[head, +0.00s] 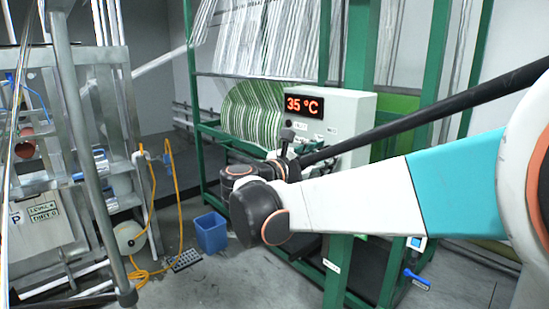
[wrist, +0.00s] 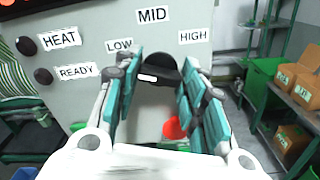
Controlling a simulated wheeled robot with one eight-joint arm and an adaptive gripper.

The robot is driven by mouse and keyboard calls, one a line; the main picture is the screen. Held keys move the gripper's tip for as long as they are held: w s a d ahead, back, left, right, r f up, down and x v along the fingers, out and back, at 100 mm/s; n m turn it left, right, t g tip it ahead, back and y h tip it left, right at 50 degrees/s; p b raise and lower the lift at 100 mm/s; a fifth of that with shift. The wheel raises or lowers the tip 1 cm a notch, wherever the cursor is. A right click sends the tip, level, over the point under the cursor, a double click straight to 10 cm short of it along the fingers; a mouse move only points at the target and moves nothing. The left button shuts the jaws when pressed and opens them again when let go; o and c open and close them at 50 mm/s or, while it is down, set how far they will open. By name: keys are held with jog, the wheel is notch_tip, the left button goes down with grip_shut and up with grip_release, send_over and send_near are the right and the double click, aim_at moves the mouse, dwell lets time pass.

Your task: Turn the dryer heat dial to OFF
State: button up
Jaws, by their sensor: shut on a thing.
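The dryer heat dial (wrist: 160,70) is a black knob on the grey panel, with a white mark on its left part. LOW, MID and HIGH labels are printed around its upper side; no OFF label is visible. In the wrist view my gripper (wrist: 162,78) has its teal-padded fingers on either side of the dial, shut on it. In the head view my gripper (head: 287,140) is at the front of the dryer control box (head: 350,112), where my arm hides the dial.
The box's red display (head: 304,104) reads 35 °C. Dark round lamps sit beside the HEAT (wrist: 26,45) and READY (wrist: 43,76) labels. A red round part (wrist: 174,127) is below the dial. Green frame posts (head: 357,60) stand close by; a blue bin (head: 211,232) is on the floor.

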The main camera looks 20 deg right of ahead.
aim_at(333, 115)
jog(key=shift+f+n, duration=0.1)
jog(key=shift+n, duration=1.9)
jog(key=o, duration=1.1)
jog(key=shift+c, duration=0.2)
notch_tip(333, 115, up, 10)
jog(key=shift+s+r, duration=0.1)
jog(key=shift+a, duration=0.1)
